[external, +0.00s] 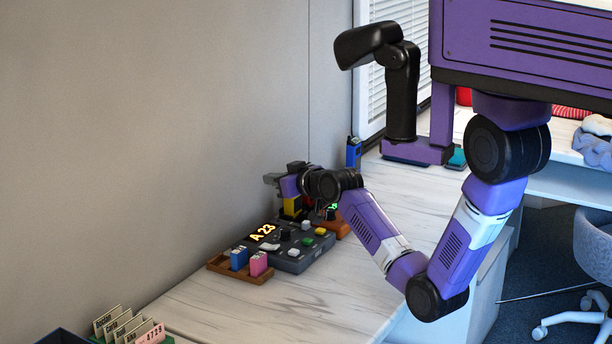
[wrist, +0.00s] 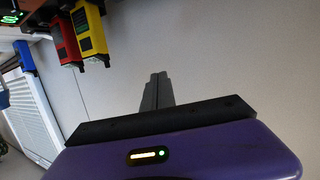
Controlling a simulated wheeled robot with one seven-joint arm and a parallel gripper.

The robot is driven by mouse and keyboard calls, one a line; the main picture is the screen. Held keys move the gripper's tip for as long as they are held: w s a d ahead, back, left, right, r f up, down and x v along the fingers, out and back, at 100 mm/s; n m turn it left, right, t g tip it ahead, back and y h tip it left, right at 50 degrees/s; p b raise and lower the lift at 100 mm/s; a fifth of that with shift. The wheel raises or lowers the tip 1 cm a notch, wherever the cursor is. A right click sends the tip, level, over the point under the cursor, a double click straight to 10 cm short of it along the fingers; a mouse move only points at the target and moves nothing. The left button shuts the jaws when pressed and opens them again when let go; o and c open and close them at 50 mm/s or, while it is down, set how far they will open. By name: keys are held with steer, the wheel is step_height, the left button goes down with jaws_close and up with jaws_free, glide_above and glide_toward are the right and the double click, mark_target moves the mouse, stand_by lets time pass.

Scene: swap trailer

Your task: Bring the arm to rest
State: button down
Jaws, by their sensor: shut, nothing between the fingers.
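My purple and black arm reaches from the upper right over the marble-topped counter (external: 340,290). My gripper (external: 272,179) is at the far end of the arm, near the wall and above the back of the dark control box. In the wrist view its grey fingers (wrist: 157,92) are together, with nothing between them. A yellow device (wrist: 90,32) and a red device (wrist: 64,40) show to the upper left of the fingers, apart from them. In the external view the yellow one (external: 292,204) stands just below my wrist, partly hidden by it.
The dark control box (external: 290,262) has a lit "A 23" display and several buttons. A brown tray (external: 226,271) beside it holds a blue item (external: 239,258) and a pink item (external: 258,263). A card rack (external: 122,326) stands at the lower left. The front of the counter is clear.

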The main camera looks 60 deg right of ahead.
steer(key=s+a+f+t, duration=0.2)
steer(key=s+a, duration=0.6)
steer(key=s, duration=0.2)
steer(key=s+a+f+t, duration=0.1)
steer(key=s+a+f, duration=0.1)
steer(key=s+a, duration=0.75)
steer(key=s+a+n+y, duration=0.1)
steer(key=s+a, duration=0.2)
steer(key=s, duration=0.6)
steer(key=s+a+n+g+y, duration=0.1)
steer(key=s+a, duration=0.3)
steer(key=s, duration=0.5)
steer(key=s+a+n+g+y, duration=0.1)
steer(key=s+a+y, duration=0.2)
steer(key=s, duration=0.7)
steer(key=shift+a+f, duration=0.25)
steer(key=shift+a, duration=0.5)
steer(key=shift+s, duration=0.1)
